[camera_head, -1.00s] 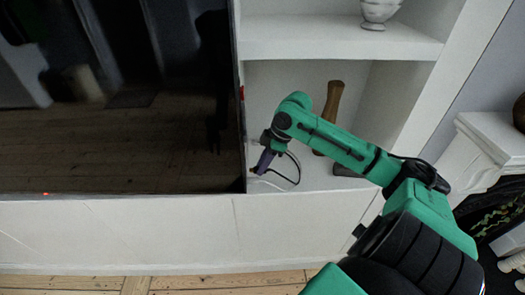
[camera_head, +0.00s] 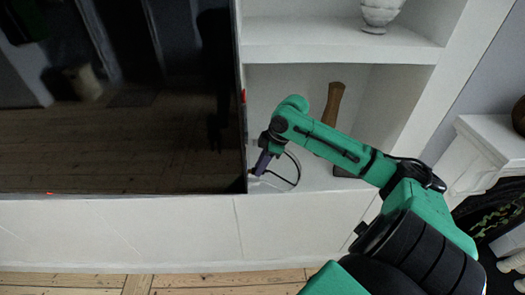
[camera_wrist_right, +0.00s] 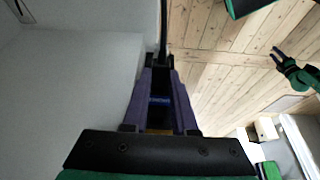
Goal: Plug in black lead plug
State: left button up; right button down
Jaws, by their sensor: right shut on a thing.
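My right gripper (camera_head: 256,172) is beside the lower right corner of the big dark screen (camera_head: 120,110), low in the white shelf opening. Its purple fingers point down and are shut on the black lead plug (camera_wrist_right: 161,62), which is mostly hidden between their tips. The black lead (camera_head: 297,172) loops out to the right of the fingers. In the right wrist view the lead (camera_wrist_right: 163,25) runs up from the fingertips. The socket cannot be made out. My left gripper (camera_wrist_right: 277,57) is small at the right of the wrist view, its dark fingers apart and empty.
The white shelf unit (camera_head: 340,50) surrounds the opening; its side wall is right of my arm. A brown-handled tool (camera_head: 333,102) stands behind my forearm. A pale vase (camera_head: 380,14) stands on the shelf above. Bare floorboards (camera_head: 150,284) lie in front.

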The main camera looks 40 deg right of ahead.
jog(key=shift+w+a, duration=0.45)
jog(key=shift+a, duration=0.1)
jog(key=c, duration=0.6)
grip_release()
jog(key=shift+w+a, duration=0.1)
jog(key=shift+d+r, duration=0.25)
jog(key=shift+r, duration=0.2)
jog(key=b+v, duration=0.2)
jog(key=v, duration=1.1)
jog(key=shift+s+r+b, duration=0.2)
jog(key=shift+r+b, duration=0.1)
jog(key=shift+f, duration=0.1)
